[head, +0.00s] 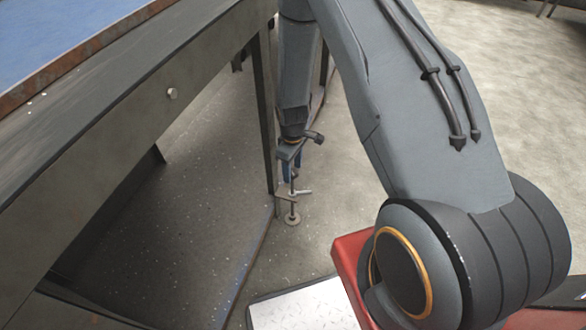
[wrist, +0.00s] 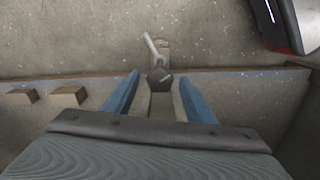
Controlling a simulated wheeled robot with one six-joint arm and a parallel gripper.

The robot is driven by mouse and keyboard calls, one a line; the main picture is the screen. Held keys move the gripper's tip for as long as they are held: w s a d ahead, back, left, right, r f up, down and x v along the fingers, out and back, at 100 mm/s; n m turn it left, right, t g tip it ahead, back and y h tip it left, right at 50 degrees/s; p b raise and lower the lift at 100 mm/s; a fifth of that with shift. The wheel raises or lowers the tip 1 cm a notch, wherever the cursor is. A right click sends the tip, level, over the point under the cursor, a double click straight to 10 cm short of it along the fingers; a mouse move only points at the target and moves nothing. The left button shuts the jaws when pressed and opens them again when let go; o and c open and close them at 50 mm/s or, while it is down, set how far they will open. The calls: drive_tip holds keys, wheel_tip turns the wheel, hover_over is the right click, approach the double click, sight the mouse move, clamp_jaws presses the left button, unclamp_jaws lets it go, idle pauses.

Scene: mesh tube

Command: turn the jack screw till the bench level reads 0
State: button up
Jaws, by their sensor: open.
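The jack screw (head: 292,205) stands upright on a round foot beside the bench leg, with a pale cross bar low on its shaft. In the wrist view its dark head (wrist: 159,78) and slanted pale bar (wrist: 151,45) show from above. My gripper (head: 292,172) points down at the screw, partly hidden by its own body in the head view. Its blue fingers (wrist: 159,84) are open, one on each side of the dark head, with gaps visible. I cannot tell how far the fingertips are above the bar. The bench level and its reading are not visible.
The bench (head: 110,110), with a blue top (head: 50,35), fills the left. A dark leg (head: 265,110) stands close left of my gripper. Two small brown blocks (wrist: 68,96) show left of the fingers in the wrist view. Open concrete floor (head: 535,85) lies at right.

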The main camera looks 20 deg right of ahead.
drive_tip(key=c, duration=1)
drive_tip(key=shift+d, duration=0.1)
drive_tip(key=shift+c, duration=0.2)
drive_tip(key=shift+s+m+p, duration=0.1)
drive_tip(key=shift+m+p, duration=0.2)
drive_tip(key=shift+m, duration=0.3)
drive_tip(key=shift+a+m+p, duration=0.2)
drive_tip(key=shift+m+p, duration=0.6)
drive_tip(key=shift+m, duration=1.6)
